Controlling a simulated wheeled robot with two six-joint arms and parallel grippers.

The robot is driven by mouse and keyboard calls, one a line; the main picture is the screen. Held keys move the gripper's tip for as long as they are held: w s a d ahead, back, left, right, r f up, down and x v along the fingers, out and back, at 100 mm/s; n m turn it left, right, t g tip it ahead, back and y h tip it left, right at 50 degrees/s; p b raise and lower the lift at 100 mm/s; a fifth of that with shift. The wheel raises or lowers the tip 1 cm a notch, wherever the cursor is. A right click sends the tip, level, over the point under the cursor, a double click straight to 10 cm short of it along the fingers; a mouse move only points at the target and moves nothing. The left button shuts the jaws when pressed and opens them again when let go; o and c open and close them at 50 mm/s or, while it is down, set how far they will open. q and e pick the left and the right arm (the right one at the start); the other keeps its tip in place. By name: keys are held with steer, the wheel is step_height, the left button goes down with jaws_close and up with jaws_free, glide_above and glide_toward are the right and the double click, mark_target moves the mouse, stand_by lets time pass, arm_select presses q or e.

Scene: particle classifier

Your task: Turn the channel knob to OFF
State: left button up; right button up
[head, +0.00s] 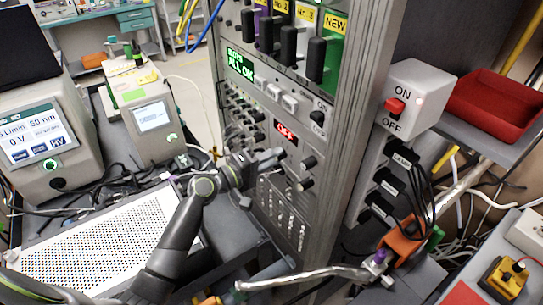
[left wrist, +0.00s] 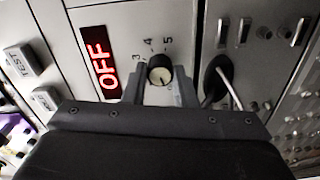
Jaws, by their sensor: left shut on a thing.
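The channel knob (left wrist: 160,71) is round, with a dark rim and a pale face, on the grey panel in the left wrist view. The numbers 3, 4 and 5 are printed around it. A red display (left wrist: 97,62) beside it reads OFF; this display (head: 286,132) also shows in the head view. My left gripper (head: 266,160) reaches the rack panel from the left. Its fingers (left wrist: 160,90) are shut on the channel knob, one on each side. In the head view the gripper hides most of the knob. My right gripper is not in view.
Other dark knobs (head: 307,163) and square buttons (head: 290,102) sit close around the gripper on the rack. An ON/OFF switch box (head: 417,92) and a red tray (head: 500,105) stand at the right. A perforated board (head: 100,247) lies at the lower left.

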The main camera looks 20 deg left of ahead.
arm_select(q)
steer(key=shift+n, duration=0.6)
steer(key=o, duration=1)
steer(key=shift+s+a, duration=0.1)
steer(key=b+v, duration=0.6)
steer(key=v, duration=1.1)
steer(key=shift+s+a, duration=0.1)
